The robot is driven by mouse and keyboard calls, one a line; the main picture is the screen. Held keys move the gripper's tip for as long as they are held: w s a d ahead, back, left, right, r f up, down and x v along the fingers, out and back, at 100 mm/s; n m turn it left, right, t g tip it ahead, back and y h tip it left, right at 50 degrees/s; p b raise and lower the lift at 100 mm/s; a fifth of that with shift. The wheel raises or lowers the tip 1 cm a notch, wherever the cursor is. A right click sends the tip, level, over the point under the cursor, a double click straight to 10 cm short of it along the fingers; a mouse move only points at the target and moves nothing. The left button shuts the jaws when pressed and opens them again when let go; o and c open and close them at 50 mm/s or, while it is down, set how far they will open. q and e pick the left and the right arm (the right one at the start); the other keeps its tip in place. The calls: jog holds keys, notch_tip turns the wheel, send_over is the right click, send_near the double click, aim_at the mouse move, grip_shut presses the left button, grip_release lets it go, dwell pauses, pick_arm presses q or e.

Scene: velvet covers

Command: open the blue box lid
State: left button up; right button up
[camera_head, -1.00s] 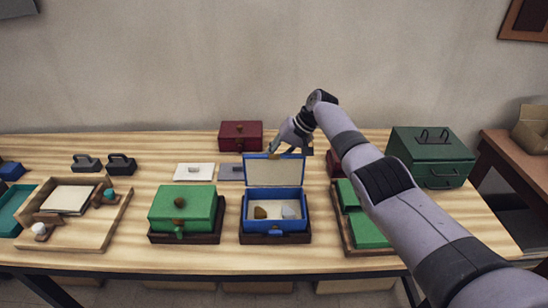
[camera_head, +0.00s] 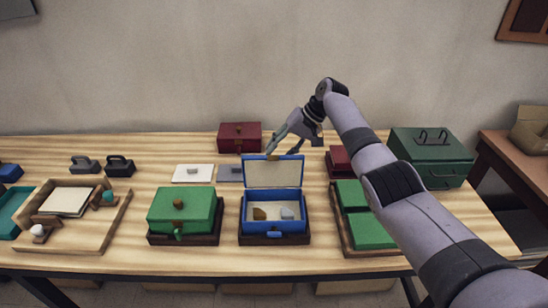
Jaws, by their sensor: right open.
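The blue box (camera_head: 275,226) stands on a dark base in the middle of the table. Its lid (camera_head: 273,173) is raised upright at the back, with the cream inner face towards me. A brown knob-like piece and a pale grey block lie inside the box. My right gripper (camera_head: 285,142) is open just above and behind the top edge of the lid. One finger reaches down near that edge; I cannot tell whether it touches. My left gripper is not in view.
A green box (camera_head: 182,210) stands close on the left, and a tray with green blocks (camera_head: 352,228) on the right. A dark red box (camera_head: 240,137) is behind. A large green chest (camera_head: 432,158) stands at the right.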

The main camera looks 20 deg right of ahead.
jog(key=v, duration=0.7)
jog(key=shift+d+r, duration=0.15)
jog(key=shift+r, duration=0.15)
jog(key=shift+s+f, duration=0.15)
